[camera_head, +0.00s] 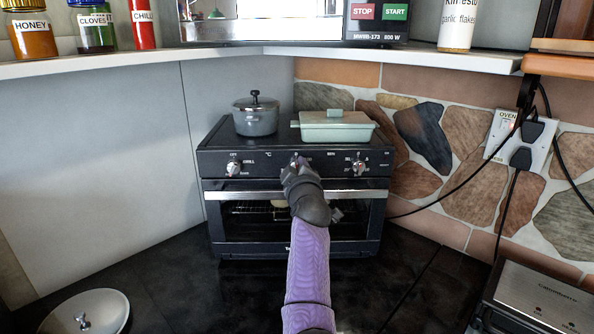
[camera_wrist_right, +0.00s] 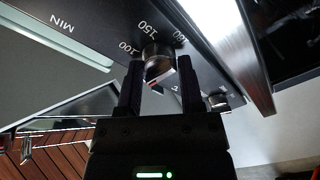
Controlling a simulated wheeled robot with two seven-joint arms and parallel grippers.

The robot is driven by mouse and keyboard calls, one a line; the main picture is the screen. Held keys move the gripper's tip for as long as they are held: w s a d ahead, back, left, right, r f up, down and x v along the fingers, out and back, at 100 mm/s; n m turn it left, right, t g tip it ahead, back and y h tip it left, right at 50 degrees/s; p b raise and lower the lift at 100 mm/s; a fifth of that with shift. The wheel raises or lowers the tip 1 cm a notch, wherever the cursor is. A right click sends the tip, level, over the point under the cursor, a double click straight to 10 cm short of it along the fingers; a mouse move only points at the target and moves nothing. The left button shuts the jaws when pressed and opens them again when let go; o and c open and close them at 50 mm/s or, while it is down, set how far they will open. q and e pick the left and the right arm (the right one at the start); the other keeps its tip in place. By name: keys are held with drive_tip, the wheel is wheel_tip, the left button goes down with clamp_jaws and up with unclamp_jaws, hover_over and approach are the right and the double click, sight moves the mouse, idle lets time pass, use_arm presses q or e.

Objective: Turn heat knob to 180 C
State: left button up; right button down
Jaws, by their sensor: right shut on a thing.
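The dark countertop oven (camera_head: 228,183) stands in the corner with three knobs along its front panel. My right gripper (camera_head: 297,170) is at the middle knob, the heat knob, and mostly hides it in the head view. In the right wrist view, the heat knob (camera_wrist_right: 156,58) sits between my two fingers, and the gripper is shut on it. The marks 100, 150 and a partly cut 180 show around the knob. Exactly where its pointer stands is hard to tell. My left gripper is not in view.
A grey lidded pot (camera_head: 256,121) and a pale green lidded dish (camera_head: 335,131) stand on the oven. The left knob (camera_head: 234,169) and right knob (camera_head: 359,168) flank the middle one. The oven door handle (camera_head: 365,195) runs just below.

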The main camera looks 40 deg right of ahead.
drive_tip(key=m+p, duration=0.1)
drive_tip(key=m, duration=0.2)
drive_tip(key=shift+m, duration=0.3)
drive_tip(key=m+h+p, duration=0.1)
drive_tip(key=m, duration=0.4)
drive_tip(key=shift+t+p, duration=0.3)
drive_tip(key=shift+p, duration=0.1)
drive_tip(key=m+p, duration=0.1)
drive_tip(key=m, duration=0.4)
drive_tip(key=shift+h, duration=0.4)
drive_tip(key=m, duration=0.5)
drive_tip(key=shift+f+g+h+p, duration=0.1)
drive_tip(key=shift+g+h+p, duration=0.3)
drive_tip(key=m, duration=0.6)
drive_tip(key=shift+a+g+h+p, duration=0.1)
drive_tip(key=shift+g+h+p, duration=0.2)
drive_tip(key=shift+g+p, duration=0.1)
drive_tip(key=m, duration=0.5)
drive_tip(key=shift+g+p, duration=0.3)
drive_tip(key=shift+g, duration=0.1)
drive_tip(key=m, duration=0.5)
drive_tip(key=shift+f+m+g+p, duration=0.1)
drive_tip(key=shift+m+g+p, duration=0.2)
drive_tip(key=shift+p, duration=0.1)
drive_tip(key=shift+m, duration=1.6)
